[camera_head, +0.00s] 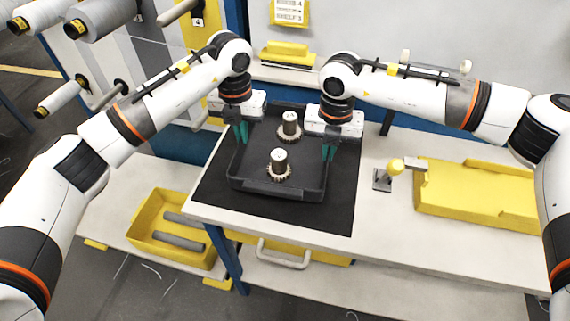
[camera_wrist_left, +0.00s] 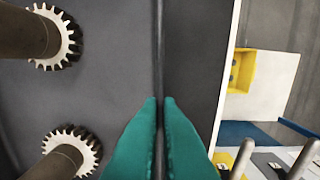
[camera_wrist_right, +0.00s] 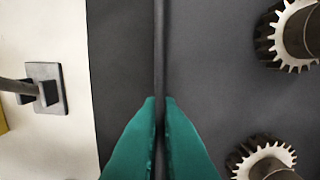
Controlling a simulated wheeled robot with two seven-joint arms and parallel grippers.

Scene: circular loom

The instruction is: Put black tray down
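The black tray (camera_head: 262,187) is over the black mat (camera_head: 213,187) on the table in the head view. Two toothed metal parts with upright shafts stand in it, one at the back (camera_head: 290,127) and one nearer the front (camera_head: 278,166). My left gripper (camera_head: 241,134) is shut on the tray's left rim, and my right gripper (camera_head: 329,150) is shut on its right rim. In the left wrist view the teal fingers (camera_wrist_left: 160,100) pinch the thin rim; the right wrist view shows the same (camera_wrist_right: 160,100). I cannot tell whether the tray's underside touches the mat.
A lever with a yellow knob (camera_head: 395,167) stands right of the mat, beside a large yellow tray (camera_head: 470,205). A yellow bin (camera_head: 150,225) with grey rods sits lower left. Spools hang on the rack at left. Bare mat shows in front of the tray.

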